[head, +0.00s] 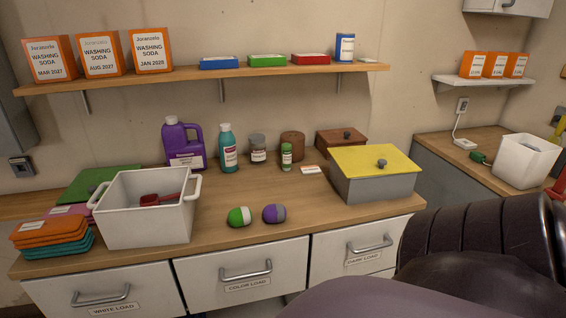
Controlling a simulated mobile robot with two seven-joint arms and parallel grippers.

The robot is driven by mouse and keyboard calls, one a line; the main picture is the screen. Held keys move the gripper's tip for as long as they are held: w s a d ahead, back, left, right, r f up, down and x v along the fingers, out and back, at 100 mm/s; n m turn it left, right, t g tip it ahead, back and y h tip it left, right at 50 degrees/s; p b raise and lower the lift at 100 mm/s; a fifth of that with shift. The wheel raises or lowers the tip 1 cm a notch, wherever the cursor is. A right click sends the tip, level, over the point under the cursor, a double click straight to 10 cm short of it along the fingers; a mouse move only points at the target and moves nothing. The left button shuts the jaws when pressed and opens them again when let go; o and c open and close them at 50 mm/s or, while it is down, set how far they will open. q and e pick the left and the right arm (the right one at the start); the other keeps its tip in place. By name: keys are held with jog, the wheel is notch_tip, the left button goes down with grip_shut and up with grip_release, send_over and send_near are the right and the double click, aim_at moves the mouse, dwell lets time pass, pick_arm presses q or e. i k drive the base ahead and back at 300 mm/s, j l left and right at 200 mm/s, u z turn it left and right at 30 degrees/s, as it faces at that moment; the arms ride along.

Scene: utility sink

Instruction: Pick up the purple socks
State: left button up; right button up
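The purple socks (274,213) are a rolled ball, purple with a grey part, lying on the wooden counter (325,213) near its front edge. A similar green and white rolled ball (239,216) lies just to their left, with a small gap between. Neither of my grippers shows in the head view.
A white tub (147,229) with a red scoop (158,199) stands left of the balls. A grey box with a yellow lid (375,160) stands to the right. Bottles and jars line the back. A large dark ribbed shape fills the lower right. Counter right of the socks is clear.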

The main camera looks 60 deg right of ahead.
aim_at(274, 213)
jog(key=z, duration=1.75)
